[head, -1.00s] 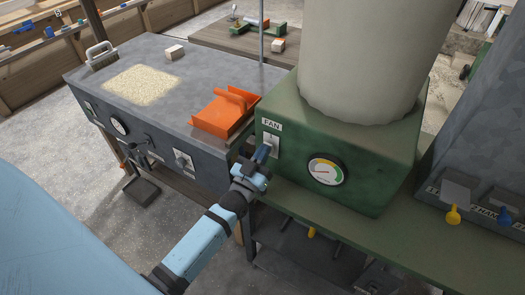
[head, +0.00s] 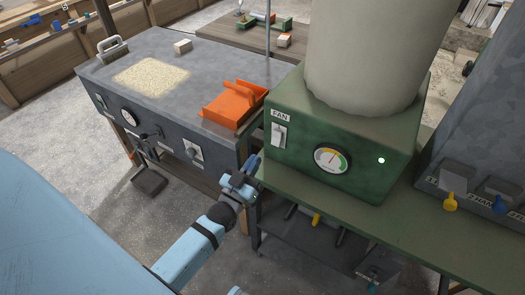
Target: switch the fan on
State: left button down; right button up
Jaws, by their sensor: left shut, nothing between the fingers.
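The fan unit (head: 300,170) is a green box with a large pale cylinder (head: 365,50) on top. Its front carries a FAN label (head: 281,116) above a light switch plate with a toggle, the fan switch (head: 279,136). A round gauge (head: 332,160) is to the right of the switch, and a small white-green lamp (head: 381,160) glows further right. My left gripper (head: 248,167) is shut and empty, below and left of the switch and apart from it. The exact tilt of the toggle is too small to tell. My right gripper is not in view.
A grey bench (head: 215,68) with an orange tray (head: 226,112), a brush (head: 112,47) and a grain patch stands to the left. A green shelf (head: 400,222) runs under the fan unit. A grey hopper with yellow and blue knobs is at the right.

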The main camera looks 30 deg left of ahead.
pick_arm(q)
jog(key=s, duration=0.4)
jog(key=shift+s, duration=0.1)
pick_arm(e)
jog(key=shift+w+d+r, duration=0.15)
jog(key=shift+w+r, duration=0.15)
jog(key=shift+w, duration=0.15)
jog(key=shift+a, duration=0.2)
pick_arm(q)
jog(key=s+d+f+m+g+h, duration=0.3)
jog(key=s+d+f+g+h, duration=0.1)
jog(key=s+d+f+g, duration=0.9)
jog(key=w+a+r+t+p, duration=0.1)
jog(key=w+a+r+p, duration=0.1)
jog(key=r+p, duration=1.1)
jog(key=a+p, duration=0.1)
jog(key=p, duration=0.2)
jog(key=shift+t, duration=0.4)
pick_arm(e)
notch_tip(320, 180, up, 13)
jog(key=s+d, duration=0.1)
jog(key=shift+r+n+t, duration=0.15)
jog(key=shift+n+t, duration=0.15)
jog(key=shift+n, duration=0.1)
